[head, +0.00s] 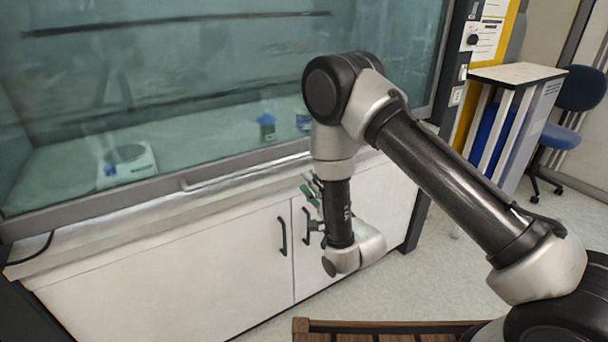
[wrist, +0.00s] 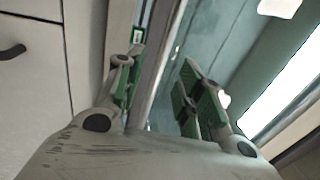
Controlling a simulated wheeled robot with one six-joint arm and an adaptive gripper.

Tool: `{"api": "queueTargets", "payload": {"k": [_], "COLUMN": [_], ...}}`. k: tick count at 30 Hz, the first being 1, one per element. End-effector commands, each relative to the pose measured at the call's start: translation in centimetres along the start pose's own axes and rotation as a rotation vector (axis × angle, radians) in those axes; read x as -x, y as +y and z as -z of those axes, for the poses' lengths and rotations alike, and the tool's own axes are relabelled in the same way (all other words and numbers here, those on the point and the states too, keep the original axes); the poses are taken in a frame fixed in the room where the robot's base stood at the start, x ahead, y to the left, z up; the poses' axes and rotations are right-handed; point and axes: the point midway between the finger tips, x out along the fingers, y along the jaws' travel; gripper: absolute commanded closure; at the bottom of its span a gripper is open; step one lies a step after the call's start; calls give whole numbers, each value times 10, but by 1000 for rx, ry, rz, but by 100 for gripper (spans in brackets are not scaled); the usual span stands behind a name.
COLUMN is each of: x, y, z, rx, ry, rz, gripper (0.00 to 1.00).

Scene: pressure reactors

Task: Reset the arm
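My gripper (head: 312,190) is mostly hidden behind my own arm in the head view, with only its green finger parts showing in front of the white cabinet. In the wrist view my gripper (wrist: 158,90) shows its two green-padded fingers spread well apart, with nothing between them. My arm reaches up from the lower right of the head view, bends at the top and hangs down in front of the fume hood (head: 180,190).
The closed glass sash (head: 220,80) has a white device (head: 127,165) and a blue-capped bottle (head: 267,127) behind it. White cabinet doors (head: 200,270) with dark handles are below. A slatted wooden surface (head: 385,328) is at the bottom. Open floor (head: 450,265), a small table (head: 518,74) and a blue chair (head: 560,135) are right.

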Motion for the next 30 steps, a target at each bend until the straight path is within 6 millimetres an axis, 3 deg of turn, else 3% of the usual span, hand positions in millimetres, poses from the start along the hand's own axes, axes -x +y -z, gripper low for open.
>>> {"api": "queueTargets", "payload": {"k": [14,17,18,20,22,24,27,30], "x": [6,8,12,25,54,79,112,142], "y": [1,33,53,89,133,156,162,141], "z": [0,0,0,1,1,0,6,19], "rx": [39,159,219,320,440,549,677,771], "ry": [0,-9,-23,-61,-138,-236,-387,-549], "rz": [-5,-138,-223,-384,-597,-778,-996,-1173], "gripper": [63,63,63,63,63,63,63,63]}}
